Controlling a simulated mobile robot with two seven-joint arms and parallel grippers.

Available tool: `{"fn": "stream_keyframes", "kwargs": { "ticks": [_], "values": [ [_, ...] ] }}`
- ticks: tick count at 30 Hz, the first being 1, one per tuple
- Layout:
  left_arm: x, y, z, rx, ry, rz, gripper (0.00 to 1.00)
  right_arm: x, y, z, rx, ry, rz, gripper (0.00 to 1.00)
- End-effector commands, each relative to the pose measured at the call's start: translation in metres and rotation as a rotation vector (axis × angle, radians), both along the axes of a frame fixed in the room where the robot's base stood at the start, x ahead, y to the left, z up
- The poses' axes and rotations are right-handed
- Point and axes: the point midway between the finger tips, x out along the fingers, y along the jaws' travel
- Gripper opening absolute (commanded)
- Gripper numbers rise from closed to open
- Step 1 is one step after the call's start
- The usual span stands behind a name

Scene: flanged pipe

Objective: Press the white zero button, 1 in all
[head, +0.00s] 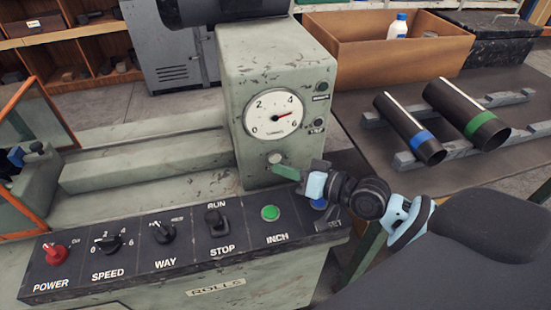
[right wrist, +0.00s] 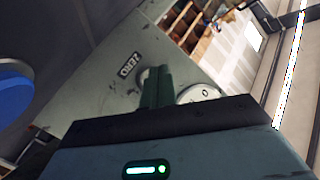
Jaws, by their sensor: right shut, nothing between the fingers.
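The white zero button (head: 275,158) is a small pale round knob on the front of the grey-green gauge housing (head: 234,110), below the dial (head: 273,114). My right gripper (head: 284,170) is shut and empty. Its green fingertips are just below and right of the button; I cannot tell whether they touch it. In the right wrist view the shut green fingers (right wrist: 157,90) point at the housing, beside the ZERO label (right wrist: 129,66), and partly hide the button (right wrist: 144,74). The dial (right wrist: 198,93) shows partly behind them. My left gripper is not in view.
Below is a control panel with a red power knob (head: 55,253), several black switches, a green INCH button (head: 270,213) and a blue button (head: 319,203) close under my right gripper. Two dark buttons (head: 322,87) (head: 319,123) sit right of the dial. Pipes (head: 467,115) lie on the right table.

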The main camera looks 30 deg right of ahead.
Motion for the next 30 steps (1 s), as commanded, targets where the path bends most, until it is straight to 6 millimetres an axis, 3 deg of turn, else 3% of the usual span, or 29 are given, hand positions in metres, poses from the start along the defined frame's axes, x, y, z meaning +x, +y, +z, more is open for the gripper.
{"fn": "stream_keyframes", "kwargs": {
  "ticks": [30],
  "values": [
    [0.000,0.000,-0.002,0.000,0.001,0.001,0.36,0.010,-0.003,0.000,0.000,0.000,0.000,0.00]
  ]
}}
